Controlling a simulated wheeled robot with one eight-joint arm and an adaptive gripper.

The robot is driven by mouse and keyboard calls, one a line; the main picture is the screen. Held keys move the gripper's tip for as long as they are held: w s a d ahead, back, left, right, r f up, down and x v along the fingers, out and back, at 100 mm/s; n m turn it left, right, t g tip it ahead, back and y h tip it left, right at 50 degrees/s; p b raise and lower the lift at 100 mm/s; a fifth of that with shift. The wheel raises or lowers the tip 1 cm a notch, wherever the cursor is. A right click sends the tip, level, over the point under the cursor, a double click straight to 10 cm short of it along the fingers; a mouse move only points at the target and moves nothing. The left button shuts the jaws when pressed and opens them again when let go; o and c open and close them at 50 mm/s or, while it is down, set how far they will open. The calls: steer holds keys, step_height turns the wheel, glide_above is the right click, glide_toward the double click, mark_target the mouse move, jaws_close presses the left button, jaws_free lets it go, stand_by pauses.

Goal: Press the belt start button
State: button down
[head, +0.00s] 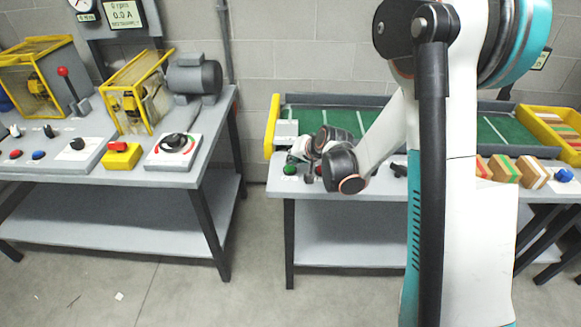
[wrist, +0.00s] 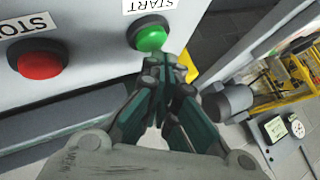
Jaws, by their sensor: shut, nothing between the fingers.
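The green START button (wrist: 151,38) is near the top centre of the wrist view, on a light panel with its label above it. The red STOP button (wrist: 42,65) sits to its left on the same panel. My gripper (wrist: 165,66) is shut and empty, its fingertips just below the green button's lower edge in the picture; I cannot tell if they touch it. In the head view the green button (head: 290,169) shows at the front left of the belt table, and my gripper (head: 300,150) is right above it, partly hidden by my wrist.
The belt (head: 310,115) has a green surface and a yellow end plate (head: 272,125). Coloured blocks (head: 505,168) and a blue knob (head: 564,175) stand to the right. The left bench (head: 60,165) holds a motor (head: 193,77) and a red button on a yellow box (head: 121,155). A floor gap separates the tables.

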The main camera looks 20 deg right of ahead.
mark_target(293, 166)
stand_by(0.4)
steer(key=shift+f+b, duration=0.35)
steer(key=shift+f, duration=0.1)
stand_by(0.3)
steer(key=shift+r, duration=0.5)
steer(key=shift+p, duration=0.3)
steer(key=shift+r+p, duration=1.85)
steer(key=shift+r, duration=1.15)
